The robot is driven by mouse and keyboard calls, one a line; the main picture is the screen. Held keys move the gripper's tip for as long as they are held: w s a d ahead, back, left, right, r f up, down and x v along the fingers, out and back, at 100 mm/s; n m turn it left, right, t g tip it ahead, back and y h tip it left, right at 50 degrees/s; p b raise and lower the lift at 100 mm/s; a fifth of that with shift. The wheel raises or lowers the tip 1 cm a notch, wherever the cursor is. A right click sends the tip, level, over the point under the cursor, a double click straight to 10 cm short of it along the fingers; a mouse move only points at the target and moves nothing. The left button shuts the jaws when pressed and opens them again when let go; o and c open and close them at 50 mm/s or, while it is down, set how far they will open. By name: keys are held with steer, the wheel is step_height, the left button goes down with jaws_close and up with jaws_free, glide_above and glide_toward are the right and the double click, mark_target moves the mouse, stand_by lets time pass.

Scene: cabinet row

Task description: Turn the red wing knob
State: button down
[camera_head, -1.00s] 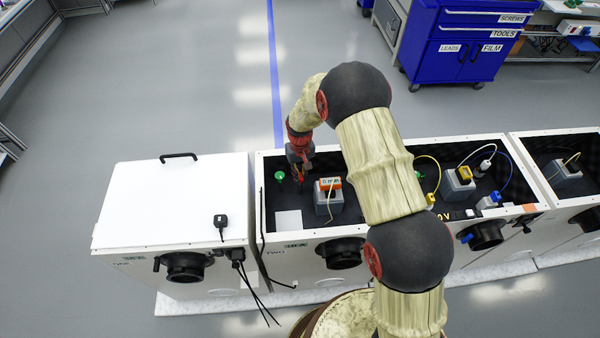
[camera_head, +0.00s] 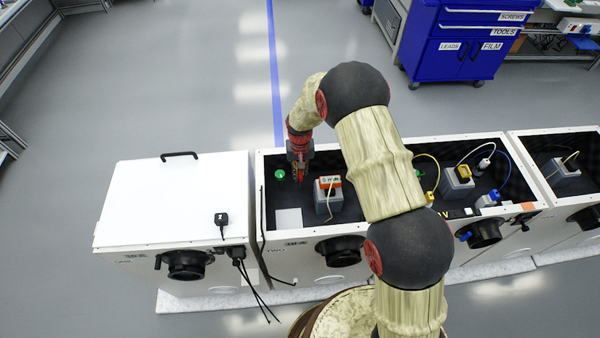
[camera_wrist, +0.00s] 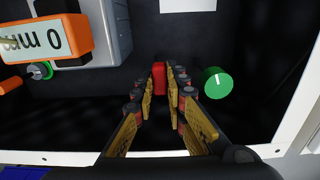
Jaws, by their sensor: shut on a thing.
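The red wing knob (camera_wrist: 159,77) shows in the wrist view as a small red block on the dark inner wall of the open cabinet. My gripper (camera_wrist: 165,90) reaches in from below in that view, with its fingers close together on either side of the knob, shut on it. In the head view my gripper (camera_head: 299,174) is inside the cabinet (camera_head: 350,233) marked TWO. The knob cannot be made out clearly there, because my fingers cover that spot.
A green round knob (camera_wrist: 218,83) is just right of my fingers. A grey box with an orange meter (camera_wrist: 42,42) stands to the left. The white cabinet rim (camera_wrist: 298,120) is close by. A closed white cabinet (camera_head: 170,205) adjoins at the left in the head view.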

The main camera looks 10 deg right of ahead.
steer(key=c, duration=1.8)
jaws_free()
steer(key=shift+r, duration=0.1)
step_height(320, 180, up, 12)
